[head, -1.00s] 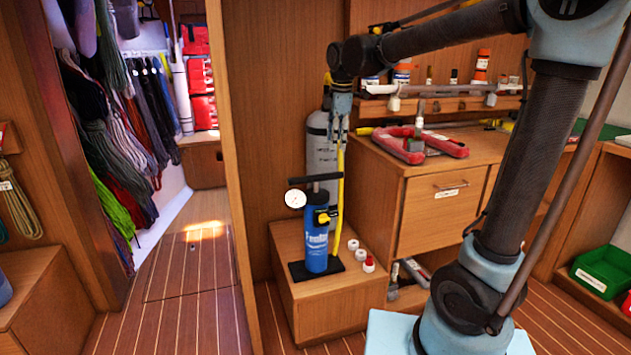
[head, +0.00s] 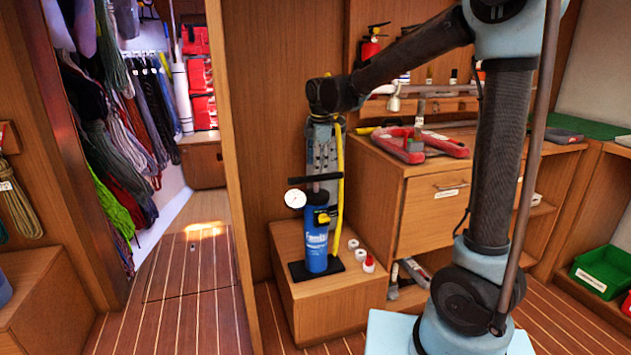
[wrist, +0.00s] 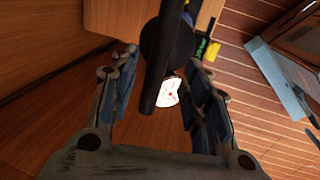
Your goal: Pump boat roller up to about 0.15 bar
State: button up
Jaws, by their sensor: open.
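A blue hand pump (head: 316,240) stands upright on a black foot on the low wooden box. Its black T-handle (head: 315,180) is raised a little above the barrel. A round white gauge (head: 295,199) sits at its left; a yellow hose (head: 340,180) rises at its right. My gripper (head: 320,168) is open, pointing down just above the handle. In the wrist view the handle (wrist: 160,70) lies between the open fingers (wrist: 162,75); I cannot tell whether they touch it. The gauge (wrist: 168,93) also shows there, its reading too small. I cannot identify the boat roller.
The low wooden box (head: 335,290) also bears small white and red caps (head: 368,264). A cabinet (head: 430,215) with a red U-shaped thing (head: 400,145) on top stands to the right. A green bin (head: 600,272) is at far right. The floor at left is clear.

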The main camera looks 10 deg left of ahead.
aim_at(316, 179)
jog(key=f, duration=0.4)
jog(key=w+f, duration=0.1)
jog(key=f, duration=0.2)
jog(key=shift+w+a, duration=0.1)
jog(key=shift+a, duration=0.25)
